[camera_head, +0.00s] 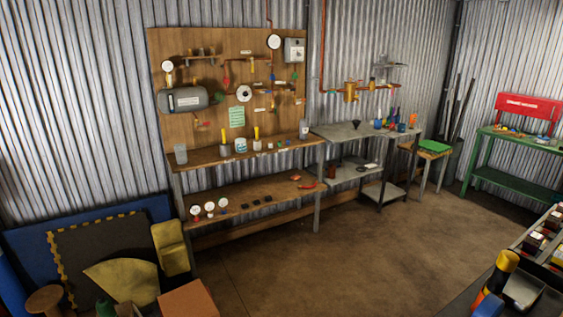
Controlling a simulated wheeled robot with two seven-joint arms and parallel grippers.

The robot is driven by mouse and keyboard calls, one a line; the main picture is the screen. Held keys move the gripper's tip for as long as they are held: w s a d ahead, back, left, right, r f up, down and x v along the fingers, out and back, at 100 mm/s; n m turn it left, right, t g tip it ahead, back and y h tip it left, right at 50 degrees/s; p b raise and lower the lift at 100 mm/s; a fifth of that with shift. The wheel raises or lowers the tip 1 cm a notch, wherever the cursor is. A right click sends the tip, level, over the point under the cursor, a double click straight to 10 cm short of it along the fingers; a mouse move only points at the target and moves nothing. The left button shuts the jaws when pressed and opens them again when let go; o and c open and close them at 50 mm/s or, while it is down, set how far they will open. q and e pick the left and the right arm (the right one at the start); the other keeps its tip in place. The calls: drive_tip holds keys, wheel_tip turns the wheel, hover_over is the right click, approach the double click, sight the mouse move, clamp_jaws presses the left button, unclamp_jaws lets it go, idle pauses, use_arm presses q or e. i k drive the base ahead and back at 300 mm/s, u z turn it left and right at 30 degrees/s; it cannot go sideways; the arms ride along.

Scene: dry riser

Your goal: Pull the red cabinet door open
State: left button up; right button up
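A wide red panel or box (543,108) with a white label stands at the back of a green table (483,157) at the far right. It is the only large red thing like a cabinet that I see, and I cannot tell whether its front is a door or whether it is open or shut. No handle can be made out at this size. Neither of my grippers shows in the head view, so both are away from it in the picture.
A wooden pegboard bench (245,193) and a grey metal table (345,131) line the back wall. A green-topped stool (432,147) stands left of the green table. Boards (95,250) lean at left. A cluttered bench fills the lower right. The middle floor (370,245) is clear.

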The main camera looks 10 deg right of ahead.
sight(547, 109)
drive_tip(key=i, duration=1.95)
drive_tip(key=z, duration=2.25)
drive_tip(key=i, duration=4.05)
drive_tip(key=z, duration=0.35)
drive_tip(key=i, duration=2.1)
drive_tip(key=u, duration=0.6)
